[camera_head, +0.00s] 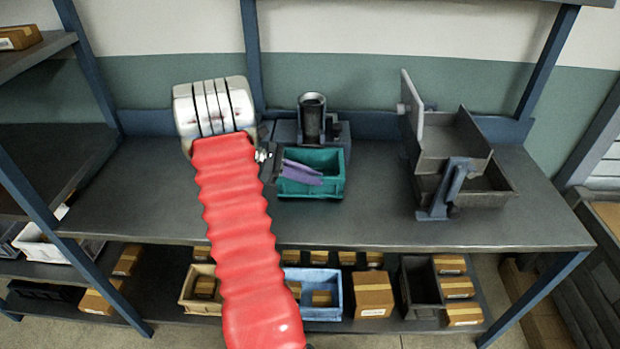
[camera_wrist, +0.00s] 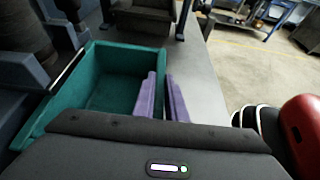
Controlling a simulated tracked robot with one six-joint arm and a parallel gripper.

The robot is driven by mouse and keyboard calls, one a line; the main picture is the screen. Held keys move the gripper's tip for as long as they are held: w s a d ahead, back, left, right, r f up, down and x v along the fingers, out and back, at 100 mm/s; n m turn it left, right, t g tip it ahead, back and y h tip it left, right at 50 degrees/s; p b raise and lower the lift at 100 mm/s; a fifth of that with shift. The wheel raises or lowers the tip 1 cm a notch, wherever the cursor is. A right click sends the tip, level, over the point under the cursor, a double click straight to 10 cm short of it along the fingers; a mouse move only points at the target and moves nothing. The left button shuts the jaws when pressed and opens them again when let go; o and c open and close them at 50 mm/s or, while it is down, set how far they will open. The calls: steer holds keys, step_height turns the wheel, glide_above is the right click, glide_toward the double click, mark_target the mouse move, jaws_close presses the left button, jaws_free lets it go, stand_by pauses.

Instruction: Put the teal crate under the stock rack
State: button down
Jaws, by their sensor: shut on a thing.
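The teal crate (camera_head: 331,188) stands upright on the dark workbench, in front of a grey machine with a black cylinder (camera_head: 312,115). My gripper (camera_head: 304,174) comes in from the left, its purple fingers at the crate's near side. In the wrist view the teal crate (camera_wrist: 112,82) looks empty. There my gripper (camera_wrist: 164,98) has one finger inside the crate and one outside, shut on its wall. A grey stand with tilted trays (camera_head: 455,150) is on the bench to the right; I cannot tell for sure that it is the stock rack.
Bare bench (camera_head: 375,215) lies between the crate and the grey stand. Blue posts (camera_head: 540,75) frame the bench. The shelf below holds a light blue bin (camera_head: 318,313), a dark bin (camera_head: 418,285) and several cardboard boxes (camera_head: 373,294).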

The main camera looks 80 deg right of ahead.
steer(key=c, duration=1.8)
jaws_free()
steer(key=v, duration=1.2)
